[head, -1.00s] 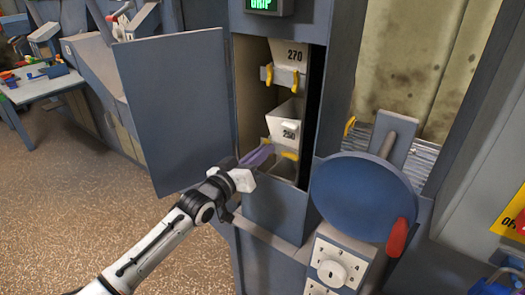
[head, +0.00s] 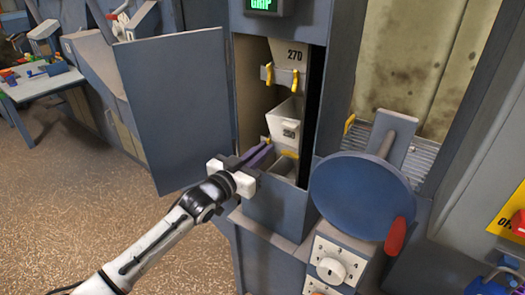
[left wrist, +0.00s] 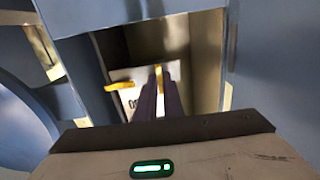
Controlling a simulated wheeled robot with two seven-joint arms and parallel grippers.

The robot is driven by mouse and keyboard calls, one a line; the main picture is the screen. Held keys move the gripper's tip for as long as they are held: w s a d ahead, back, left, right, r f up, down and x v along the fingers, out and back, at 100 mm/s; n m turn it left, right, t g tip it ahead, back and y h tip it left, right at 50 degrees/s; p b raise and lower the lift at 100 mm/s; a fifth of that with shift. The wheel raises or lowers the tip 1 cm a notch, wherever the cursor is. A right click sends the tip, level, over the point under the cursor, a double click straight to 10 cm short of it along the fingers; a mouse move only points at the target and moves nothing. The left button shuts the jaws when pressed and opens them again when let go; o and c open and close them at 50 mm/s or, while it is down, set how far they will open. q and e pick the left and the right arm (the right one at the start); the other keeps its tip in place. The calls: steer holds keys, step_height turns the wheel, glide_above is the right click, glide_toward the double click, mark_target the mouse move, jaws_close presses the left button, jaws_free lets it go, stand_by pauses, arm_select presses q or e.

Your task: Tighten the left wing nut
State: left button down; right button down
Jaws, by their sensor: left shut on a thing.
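The lower white bucket (head: 284,130) hangs in the open shaft, with a yellow left wing nut (head: 265,139) and a yellow right wing nut (head: 290,154) at its front. My left gripper (head: 265,148) reaches in from the left, its purple fingers shut at the left wing nut. In the left wrist view, which shows the bucket upside down, that nut (left wrist: 158,76) sits between the fingertips (left wrist: 160,80). The right wing nut (left wrist: 118,86) stands free beside them. The fingers hide part of the left nut. My right gripper is not in view.
An upper bucket marked 270 (head: 291,58) with its own yellow nuts hangs above. The open grey door (head: 172,105) stands left of the shaft. A blue disc (head: 360,195) with a red handle (head: 396,235) is at the right. A green display (head: 262,4) reads GRIP.

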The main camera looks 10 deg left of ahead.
arm_select(q)
steer(key=c, duration=1.9)
jaws_free()
steer(key=shift+o, duration=0.2)
steer(key=shift+s, duration=0.15)
steer(key=v, duration=1)
steer(key=shift+f, duration=0.1)
